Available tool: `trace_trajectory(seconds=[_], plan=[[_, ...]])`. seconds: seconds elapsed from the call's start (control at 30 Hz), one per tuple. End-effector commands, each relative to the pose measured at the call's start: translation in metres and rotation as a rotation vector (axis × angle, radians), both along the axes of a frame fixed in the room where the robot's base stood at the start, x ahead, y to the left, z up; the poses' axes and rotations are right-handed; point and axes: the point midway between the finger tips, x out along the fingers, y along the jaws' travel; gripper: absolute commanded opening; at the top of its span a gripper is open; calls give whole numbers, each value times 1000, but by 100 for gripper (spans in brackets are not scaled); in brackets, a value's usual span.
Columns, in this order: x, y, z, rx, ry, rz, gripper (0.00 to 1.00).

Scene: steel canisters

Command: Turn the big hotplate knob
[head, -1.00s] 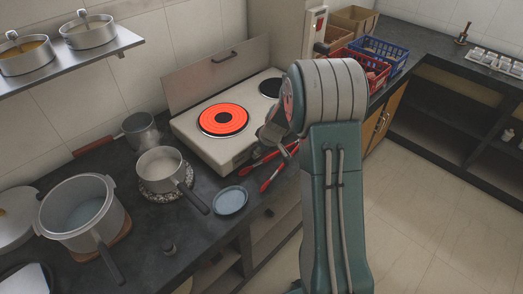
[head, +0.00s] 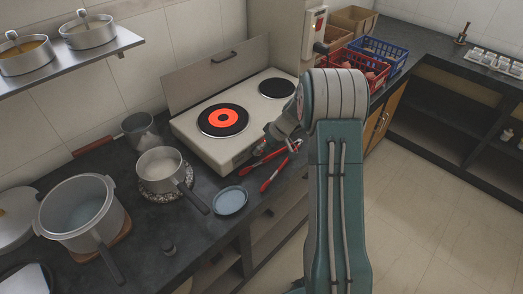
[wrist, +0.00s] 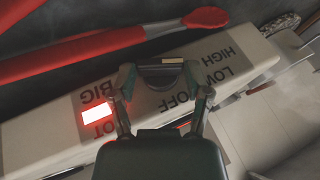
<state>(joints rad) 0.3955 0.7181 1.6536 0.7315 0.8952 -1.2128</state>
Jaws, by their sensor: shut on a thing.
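The white hotplate (head: 185,128) stands on the dark counter with its lid raised. Its big plate (head: 222,120) has a red glowing centre and a dark outer ring. The small plate (head: 277,88) is dark. In the wrist view the front panel (wrist: 235,62) carries the words BIG, HOT, LOW, OFF and HIGH and a lit red lamp (wrist: 97,114). My gripper (wrist: 160,74) is shut on the big knob (wrist: 162,77), with a finger on each side; the fingers hide part of it. In the head view my gripper (head: 265,146) is at the hotplate's front face, and the knob is hidden.
Red-handled tongs (head: 273,178) lie on the counter just in front of the hotplate, close to my gripper. A small blue dish (head: 230,200) and a saucepan (head: 160,170) stand to the left. Red (head: 362,67) and blue (head: 385,53) baskets stand behind my arm.

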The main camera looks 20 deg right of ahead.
Motion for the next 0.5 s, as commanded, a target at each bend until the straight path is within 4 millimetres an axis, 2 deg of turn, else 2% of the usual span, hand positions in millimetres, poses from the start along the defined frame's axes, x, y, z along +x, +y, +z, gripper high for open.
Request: trace_trajectory(seconds=[0.5], plan=[[5, -8, -5, 373, 149, -6, 15]])
